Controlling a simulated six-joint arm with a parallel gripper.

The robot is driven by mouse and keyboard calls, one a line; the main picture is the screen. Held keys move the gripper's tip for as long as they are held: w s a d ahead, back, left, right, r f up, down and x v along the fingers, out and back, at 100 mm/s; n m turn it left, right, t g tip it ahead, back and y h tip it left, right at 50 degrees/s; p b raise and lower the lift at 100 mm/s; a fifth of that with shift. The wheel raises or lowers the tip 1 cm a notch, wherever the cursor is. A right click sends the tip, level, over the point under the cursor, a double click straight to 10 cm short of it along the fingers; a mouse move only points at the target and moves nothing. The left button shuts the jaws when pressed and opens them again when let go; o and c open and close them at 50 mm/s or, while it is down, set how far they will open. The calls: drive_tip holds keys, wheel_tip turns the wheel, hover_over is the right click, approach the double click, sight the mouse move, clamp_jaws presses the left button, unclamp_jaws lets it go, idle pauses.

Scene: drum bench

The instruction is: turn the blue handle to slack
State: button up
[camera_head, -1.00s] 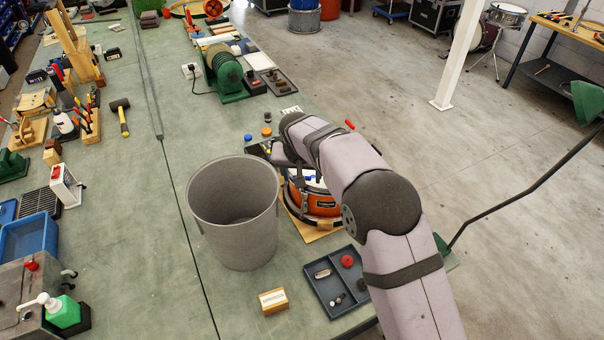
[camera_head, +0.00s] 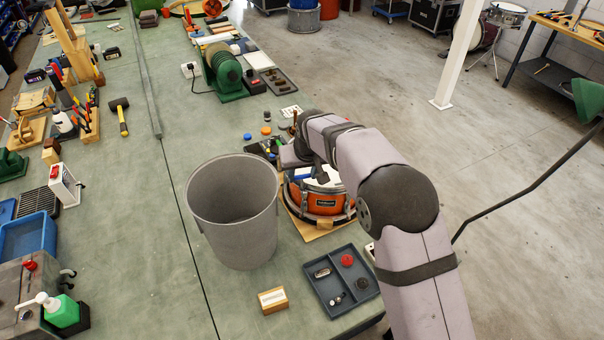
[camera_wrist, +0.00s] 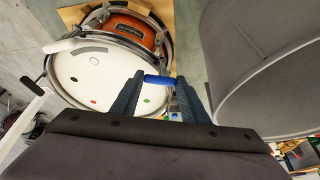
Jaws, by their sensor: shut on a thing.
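The blue handle (camera_wrist: 158,80) is a short blue bar at the edge of an orange drum with a white head (camera_wrist: 97,77). In the wrist view it lies crosswise between the two dark fingers of my gripper (camera_wrist: 160,84), which are shut on it. The head carries red and green dots and a grey arc mark. In the head view the drum (camera_head: 323,203) sits on a wooden board, partly covered by my arm. A blue patch shows at its upper left there, and the fingers are mostly hidden.
A grey bin (camera_head: 235,210) stands close to the drum's left. A dark divided tray (camera_head: 341,308) with small parts lies in front, near the bench edge. A small wooden block (camera_head: 272,300) is left of it. Small tools lie behind the drum.

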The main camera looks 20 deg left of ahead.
drive_tip(key=shift+w+n+y, duration=0.1)
drive_tip(key=shift+n+y, duration=0.3)
drive_tip(key=shift+n, duration=0.7)
drive_tip(key=shift+r, duration=0.1)
drive_tip(key=o, duration=1.1)
drive_tip(key=shift+c, duration=0.2)
drive_tip(key=b+v, duration=0.3)
drive_tip(key=v, duration=0.4)
drive_tip(key=shift+r, duration=0.15)
drive_tip(key=shift+w+d, duration=0.1)
